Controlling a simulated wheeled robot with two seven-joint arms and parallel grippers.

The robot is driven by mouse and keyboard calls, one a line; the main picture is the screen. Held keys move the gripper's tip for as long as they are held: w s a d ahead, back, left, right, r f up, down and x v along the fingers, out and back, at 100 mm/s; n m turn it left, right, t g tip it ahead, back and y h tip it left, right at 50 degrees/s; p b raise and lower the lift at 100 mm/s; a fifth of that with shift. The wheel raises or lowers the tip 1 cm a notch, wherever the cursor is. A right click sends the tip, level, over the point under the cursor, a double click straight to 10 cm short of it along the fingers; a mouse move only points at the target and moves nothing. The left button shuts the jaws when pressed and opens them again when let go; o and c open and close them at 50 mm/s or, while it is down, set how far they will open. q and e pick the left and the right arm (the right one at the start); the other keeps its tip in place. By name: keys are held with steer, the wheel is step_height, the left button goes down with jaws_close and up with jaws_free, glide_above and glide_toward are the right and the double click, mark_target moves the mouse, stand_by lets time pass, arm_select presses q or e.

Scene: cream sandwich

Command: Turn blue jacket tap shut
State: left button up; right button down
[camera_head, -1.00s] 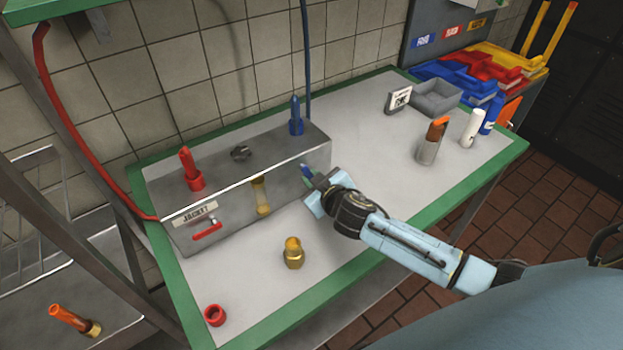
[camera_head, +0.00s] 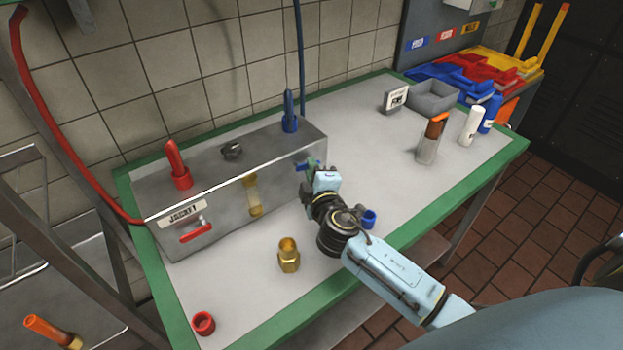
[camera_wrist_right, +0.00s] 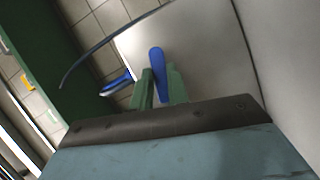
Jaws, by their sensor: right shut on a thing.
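The steel jacket box (camera_head: 225,190) stands at the back left of the table, with the blue tap (camera_head: 303,165) at its right end. My right gripper (camera_head: 310,171) is at that tap, its arm reaching from the lower right. In the right wrist view, the blue tap handle (camera_wrist_right: 157,72) stands between the two green fingers of my right gripper (camera_wrist_right: 162,82), which is shut on it. The tap's stem is hidden behind the gripper, so I cannot tell how far the tap is turned. My left gripper is not in view.
A red-handled tap (camera_head: 195,232) is on the box front. A brass fitting (camera_head: 288,256), a red cap (camera_head: 204,323) and a blue cap (camera_head: 369,218) are on the table. An orange-topped bottle (camera_head: 431,140) and a grey tray (camera_head: 432,98) stand right. The table's right half has free room.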

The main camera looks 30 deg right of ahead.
steer(key=shift+r+n+t+h+b, duration=0.25)
steer(key=shift+n+t+b, duration=0.25)
steer(key=shift+n+b, duration=0.65)
steer(key=shift+n, duration=0.35)
steer(key=c, duration=1.4)
jaws_free()
steer(key=shift+o, duration=0.2)
steer(key=b+v, duration=0.1)
steer(key=v, duration=1.2)
steer(key=shift+s, duration=0.15)
